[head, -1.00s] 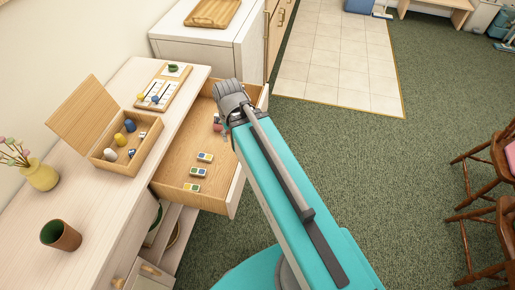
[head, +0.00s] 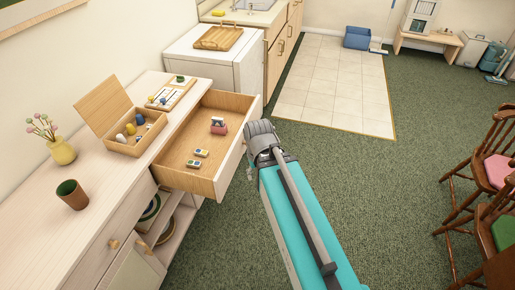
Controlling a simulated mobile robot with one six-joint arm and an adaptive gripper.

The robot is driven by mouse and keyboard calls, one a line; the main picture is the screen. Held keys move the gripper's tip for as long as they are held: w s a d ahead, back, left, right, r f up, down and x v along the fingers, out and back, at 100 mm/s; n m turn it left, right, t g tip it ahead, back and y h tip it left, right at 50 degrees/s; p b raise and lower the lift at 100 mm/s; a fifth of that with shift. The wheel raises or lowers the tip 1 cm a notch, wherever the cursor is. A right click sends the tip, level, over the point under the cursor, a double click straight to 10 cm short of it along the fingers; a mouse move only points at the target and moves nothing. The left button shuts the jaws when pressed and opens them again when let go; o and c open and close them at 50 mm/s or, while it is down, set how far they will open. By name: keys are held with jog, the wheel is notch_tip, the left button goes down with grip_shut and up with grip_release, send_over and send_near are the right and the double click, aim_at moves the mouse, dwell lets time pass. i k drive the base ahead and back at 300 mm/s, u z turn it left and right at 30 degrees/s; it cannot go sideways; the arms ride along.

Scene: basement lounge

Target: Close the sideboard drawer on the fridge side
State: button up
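The sideboard (head: 95,205) runs along the left wall. Its far drawer (head: 180,168), on the side of the white fridge (head: 205,65), is pulled well out.
On the sideboard top stand an open wooden box (head: 135,135), a game tray (head: 168,95), a yellow vase (head: 61,150) and a brown cup (head: 72,194). Wooden chairs (head: 490,170) stand at the right. The green carpet (head: 370,190) between is clear.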

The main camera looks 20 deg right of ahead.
aim_at(215, 174)
jog(key=z, duration=0.1)
jog(key=k, duration=0.85)
jog(key=z, duration=0.6)
jog(key=i, duration=1.15)
jog(key=u, duration=0.25)
